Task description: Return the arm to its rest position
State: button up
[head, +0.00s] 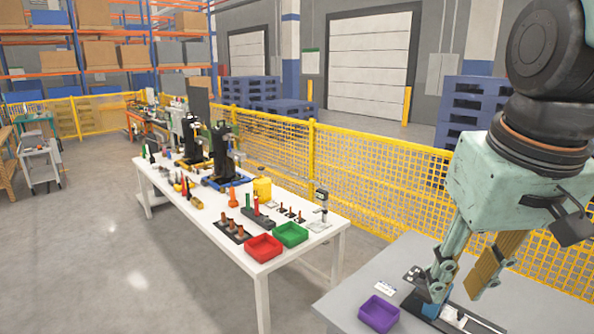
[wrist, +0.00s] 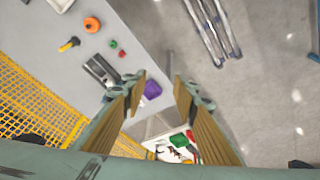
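My arm comes in at the right of the head view, with my gripper (head: 462,278) pointing down above the near grey table (head: 345,297). In the wrist view, my gripper (wrist: 160,88) shows two ribbed brown finger pads standing apart with nothing held between them. A purple bin (head: 379,313) sits on the grey table, below and left of the gripper in the head view. It also shows in the wrist view (wrist: 152,89), beyond the left fingertip. A black fixture with a blue part (head: 432,307) stands on the table, partly behind the fingers in the head view.
A long white table (head: 201,219) carries a red bin (head: 263,248), a green bin (head: 290,235), a yellow container (head: 262,188) and several tools. A yellow mesh fence (head: 385,175) runs behind both tables. In the wrist view, an orange round part (wrist: 92,25) lies on the grey table. The left floor is open.

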jog(key=s+a+f+b, duration=0.1)
jog(key=s+a, duration=0.2)
jog(key=s, duration=0.8)
jog(key=shift+s+f+t, duration=0.3)
jog(key=shift+f+t, duration=0.1)
